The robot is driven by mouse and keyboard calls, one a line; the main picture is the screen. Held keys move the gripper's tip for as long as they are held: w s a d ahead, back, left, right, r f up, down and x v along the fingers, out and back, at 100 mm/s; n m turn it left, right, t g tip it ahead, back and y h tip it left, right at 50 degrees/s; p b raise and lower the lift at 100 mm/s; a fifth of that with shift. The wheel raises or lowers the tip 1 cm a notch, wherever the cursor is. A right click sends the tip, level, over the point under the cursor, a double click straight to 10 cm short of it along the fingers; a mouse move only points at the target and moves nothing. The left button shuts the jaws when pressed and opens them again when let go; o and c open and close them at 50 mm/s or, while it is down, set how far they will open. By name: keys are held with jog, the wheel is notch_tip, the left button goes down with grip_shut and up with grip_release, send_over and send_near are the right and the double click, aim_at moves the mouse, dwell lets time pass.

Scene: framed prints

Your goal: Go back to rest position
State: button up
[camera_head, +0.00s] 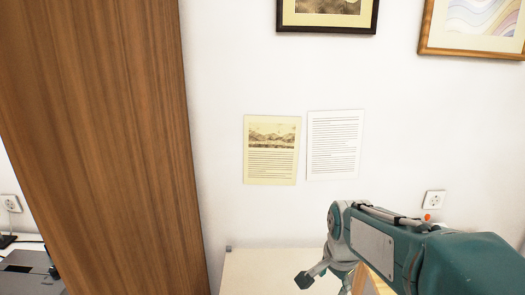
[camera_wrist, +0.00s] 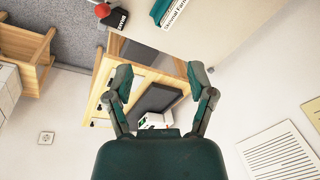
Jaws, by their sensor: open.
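My gripper (camera_head: 325,278) is at the lower right of the head view, beside my teal arm and low in front of the white wall. In the wrist view my gripper (camera_wrist: 162,88) has its two fingers spread wide apart. Nothing is held between the fingertips. Behind the fingers, apart from them, is a light wooden piece of furniture (camera_wrist: 103,72) with a dark panel.
A yellowish printed sheet (camera_head: 271,165) and a white text sheet (camera_head: 334,145) are on the wall. Two framed prints (camera_head: 327,18) (camera_head: 475,45) hang above. A tall wooden panel (camera_head: 100,130) stands left. A pale tabletop (camera_head: 265,270) lies below.

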jog(key=s+r+n+t, duration=0.1)
jog(key=s+r+n, duration=0.1)
jog(key=s+n, duration=0.3)
jog(key=s+r+n+t, duration=0.2)
jog(key=s+n, duration=0.4)
jog(key=s, duration=0.5)
jog(key=shift+s+r, duration=0.25)
jog(key=shift+r, duration=0.2)
